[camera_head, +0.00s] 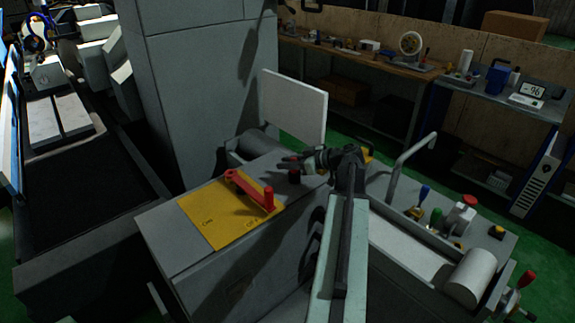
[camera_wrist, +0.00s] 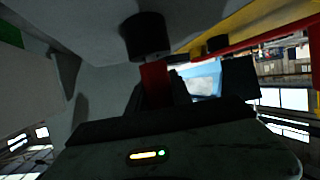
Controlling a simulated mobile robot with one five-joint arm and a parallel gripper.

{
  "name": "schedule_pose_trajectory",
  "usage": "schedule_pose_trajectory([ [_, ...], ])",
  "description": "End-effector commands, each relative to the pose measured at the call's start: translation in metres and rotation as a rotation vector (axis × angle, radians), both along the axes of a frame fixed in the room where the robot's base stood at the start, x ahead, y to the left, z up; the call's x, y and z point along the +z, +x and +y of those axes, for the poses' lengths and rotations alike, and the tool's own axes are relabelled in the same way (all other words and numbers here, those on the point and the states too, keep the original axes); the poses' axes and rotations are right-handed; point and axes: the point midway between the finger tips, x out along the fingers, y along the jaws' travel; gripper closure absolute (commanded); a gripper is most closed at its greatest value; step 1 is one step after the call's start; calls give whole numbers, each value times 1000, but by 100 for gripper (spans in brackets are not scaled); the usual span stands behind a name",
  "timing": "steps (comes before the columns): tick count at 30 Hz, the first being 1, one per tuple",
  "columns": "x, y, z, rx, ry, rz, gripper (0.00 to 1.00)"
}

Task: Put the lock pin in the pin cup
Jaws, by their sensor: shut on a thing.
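The lock pin appears as a red piece (camera_wrist: 154,78) between the dark fingers of my gripper (camera_wrist: 157,93) in the wrist view. In the head view a small red part shows at the tips of my gripper (camera_head: 303,160). The gripper is shut on it. The pin cup appears as a short black cylinder (camera_head: 294,176) on the grey machine top, just below the fingertips. In the wrist view the black cylinder (camera_wrist: 147,35) meets the end of the red piece. I cannot tell whether the pin is inside the cup or just above it.
A red lever (camera_head: 249,190) lies on a yellow plate (camera_head: 212,215) left of the cup. A white upright panel (camera_head: 296,107) stands behind it. A bent grey rail (camera_head: 408,155) and several knobs are at the right. A workbench (camera_head: 350,60) stands behind.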

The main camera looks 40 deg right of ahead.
Motion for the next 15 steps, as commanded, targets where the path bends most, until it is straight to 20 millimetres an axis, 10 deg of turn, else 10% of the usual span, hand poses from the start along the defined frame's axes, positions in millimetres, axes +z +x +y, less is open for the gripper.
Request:
schedule_pose_trajectory([
  [2, -4, -1, -1, -1, 1, -1, 100],
  [3, -2, -1, -1, -1, 1, 0, 63],
  [4, -2, -1, -1, -2, 0, 0, 55],
  [15, 3, -1, -2, -3, 0, 0, 52],
])
